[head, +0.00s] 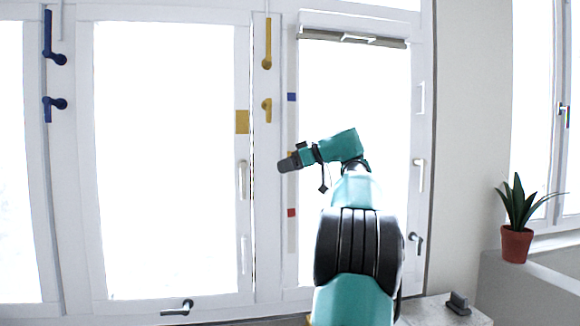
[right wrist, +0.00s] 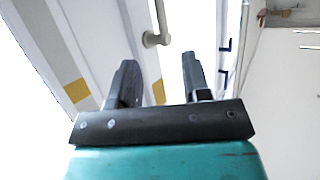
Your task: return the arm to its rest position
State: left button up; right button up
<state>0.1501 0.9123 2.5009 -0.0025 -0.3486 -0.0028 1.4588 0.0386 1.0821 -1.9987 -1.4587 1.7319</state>
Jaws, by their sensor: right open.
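My right arm, teal and black, rises from the bottom of the head view in front of the right window. Its gripper (head: 288,163) points left, in front of the narrow frame strip between the two large panes. In the right wrist view the two dark fingers of the gripper (right wrist: 158,85) stand apart with nothing between them. A white handle (right wrist: 155,38) shows beyond the fingers there, apart from them. My left gripper is not in view.
Blue handles (head: 50,40) and yellow handles (head: 267,45) sit on the window frames. White handles (head: 242,180) sit lower down. A potted plant (head: 516,240) stands on the right ledge. A small dark object (head: 458,303) lies on the sill at the bottom right.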

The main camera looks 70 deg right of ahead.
jog(key=shift+s+r, duration=0.15)
jog(key=shift+s, duration=0.1)
dwell(0.3)
